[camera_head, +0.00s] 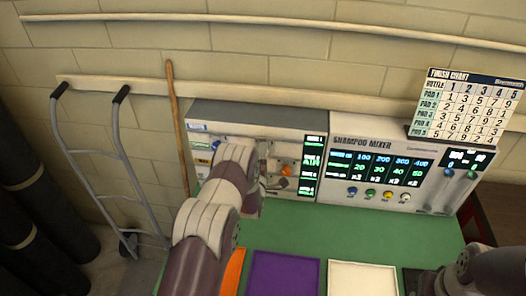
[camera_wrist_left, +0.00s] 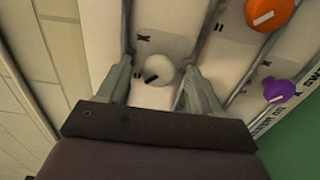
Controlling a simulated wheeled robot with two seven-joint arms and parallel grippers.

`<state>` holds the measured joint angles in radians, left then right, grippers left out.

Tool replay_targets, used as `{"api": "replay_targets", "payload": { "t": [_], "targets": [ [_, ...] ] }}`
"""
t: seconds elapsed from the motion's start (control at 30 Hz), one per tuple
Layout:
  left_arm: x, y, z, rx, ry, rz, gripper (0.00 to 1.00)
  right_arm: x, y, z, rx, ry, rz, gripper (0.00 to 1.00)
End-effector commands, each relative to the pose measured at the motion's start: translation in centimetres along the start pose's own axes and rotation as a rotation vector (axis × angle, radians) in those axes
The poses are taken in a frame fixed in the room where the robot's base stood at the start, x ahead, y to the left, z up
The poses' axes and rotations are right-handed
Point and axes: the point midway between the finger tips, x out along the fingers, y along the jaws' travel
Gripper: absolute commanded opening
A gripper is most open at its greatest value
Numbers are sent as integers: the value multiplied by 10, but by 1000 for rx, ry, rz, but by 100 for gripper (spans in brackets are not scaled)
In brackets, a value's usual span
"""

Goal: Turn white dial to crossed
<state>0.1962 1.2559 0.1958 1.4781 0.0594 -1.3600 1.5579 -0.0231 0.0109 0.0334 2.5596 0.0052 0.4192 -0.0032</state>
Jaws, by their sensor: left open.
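The white dial (camera_wrist_left: 161,73) sits on a pale panel in the left wrist view, with a dark pointer line slanting toward its lower left. A dark cross mark is printed on the panel above and left of it. My left gripper (camera_wrist_left: 158,78) is open, its fingers on either side of the dial; contact cannot be told. In the head view my left gripper (camera_head: 264,187) is at the panel of the grey machine (camera_head: 262,116), and my arm hides the white dial. Part of my right arm shows at lower right; its jaws cannot be made out.
An orange dial (camera_wrist_left: 269,14) and a purple dial (camera_wrist_left: 277,90) sit right of the white one. A shampoo mixer (camera_head: 337,171) stands beside the machine on the green bench (camera_head: 330,228). Purple (camera_head: 283,274) and white (camera_head: 361,279) pads lie in front. A hand truck (camera_head: 117,150) stands left.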

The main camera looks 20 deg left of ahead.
Motion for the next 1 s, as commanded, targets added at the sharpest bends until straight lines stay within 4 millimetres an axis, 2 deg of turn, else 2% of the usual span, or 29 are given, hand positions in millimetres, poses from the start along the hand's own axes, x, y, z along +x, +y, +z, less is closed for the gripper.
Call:
{"api": "replay_targets", "payload": {
  "t": [0.1, 0.37, 0.53, 0.57, 0.83, 1.0],
  "targets": [
    [8, 0, 0, 0, 0, 0, 65, -3, 0, 0, 0, 0, 0, 43],
    [10, -1, 0, 1, 0, -1, 65, -3, 0, 0, 0, 0, 0, 43],
    [10, -1, 0, 1, 0, -1, 13, -3, 0, 0, 0, 0, 0, 43],
    [10, -1, 0, 1, 0, -1, 10, -3, 0, 0, 0, 0, 0, 43],
    [9, -3, 0, 11, 0, -4, 10, 0, 0, 0, 0, 0, 0, 43],
    [9, -6, 0, 65, 1, -5, 10, 9, 0, 1, 0, 0, 0, 43]
  ]
}}
